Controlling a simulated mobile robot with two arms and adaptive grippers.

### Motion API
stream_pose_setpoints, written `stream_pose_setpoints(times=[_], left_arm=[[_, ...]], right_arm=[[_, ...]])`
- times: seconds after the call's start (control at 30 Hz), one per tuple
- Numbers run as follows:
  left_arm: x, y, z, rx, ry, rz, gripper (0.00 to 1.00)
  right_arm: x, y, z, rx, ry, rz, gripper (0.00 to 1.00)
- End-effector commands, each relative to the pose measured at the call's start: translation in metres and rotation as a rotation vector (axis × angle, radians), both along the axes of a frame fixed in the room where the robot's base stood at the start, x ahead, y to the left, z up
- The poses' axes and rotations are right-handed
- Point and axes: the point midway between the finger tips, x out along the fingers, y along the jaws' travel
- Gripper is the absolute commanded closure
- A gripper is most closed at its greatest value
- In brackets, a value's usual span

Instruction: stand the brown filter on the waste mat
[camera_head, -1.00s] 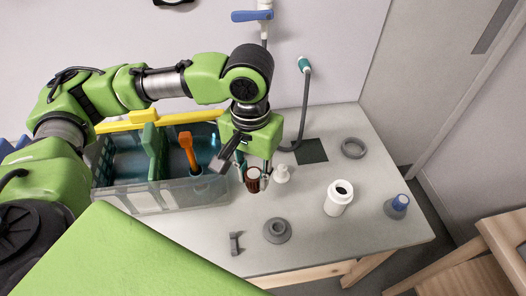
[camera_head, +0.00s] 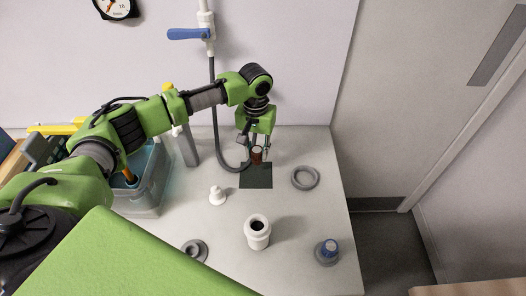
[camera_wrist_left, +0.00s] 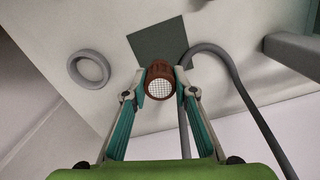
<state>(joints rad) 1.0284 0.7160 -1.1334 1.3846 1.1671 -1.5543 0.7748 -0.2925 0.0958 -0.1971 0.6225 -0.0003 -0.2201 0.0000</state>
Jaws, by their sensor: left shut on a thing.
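The brown filter (camera_head: 257,155) is a small reddish-brown cylinder; the left wrist view shows a white mesh on its near end (camera_wrist_left: 161,84). My left gripper (camera_head: 257,150) is shut on it, with one teal-backed finger on each side. The waste mat (camera_head: 256,177) is a dark square lying flat on the table. It also shows in the left wrist view (camera_wrist_left: 158,42), just beyond the filter. The filter is at the mat's far edge in the head view. I cannot tell whether it touches the mat. My right gripper is not in view.
A grey hose (camera_head: 216,120) curves down beside the mat. A grey ring (camera_head: 305,178) lies right of it. A white bottle (camera_head: 257,233), a white stopper (camera_head: 217,196) and a blue-topped piece (camera_head: 328,251) stand nearer. A clear bin (camera_head: 150,190) is at left.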

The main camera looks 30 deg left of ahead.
Motion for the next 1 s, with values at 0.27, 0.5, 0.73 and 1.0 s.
stream_pose_setpoints(times=[0.27, 0.5, 0.73, 1.0], left_arm=[[0.001, 0.001, -0.001, -0.001, 0.000, 0.001, 1.00], [0.000, 0.001, 0.001, -0.001, 0.001, 0.001, 1.00], [0.000, 0.001, -0.015, 0.000, 0.001, 0.002, 1.00], [0.000, 0.001, -0.041, 0.000, 0.000, 0.002, 1.00]], right_arm=[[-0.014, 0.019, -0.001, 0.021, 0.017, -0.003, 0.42], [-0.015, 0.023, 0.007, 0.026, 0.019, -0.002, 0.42], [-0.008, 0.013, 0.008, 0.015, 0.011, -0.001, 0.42], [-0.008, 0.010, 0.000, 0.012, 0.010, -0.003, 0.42]])
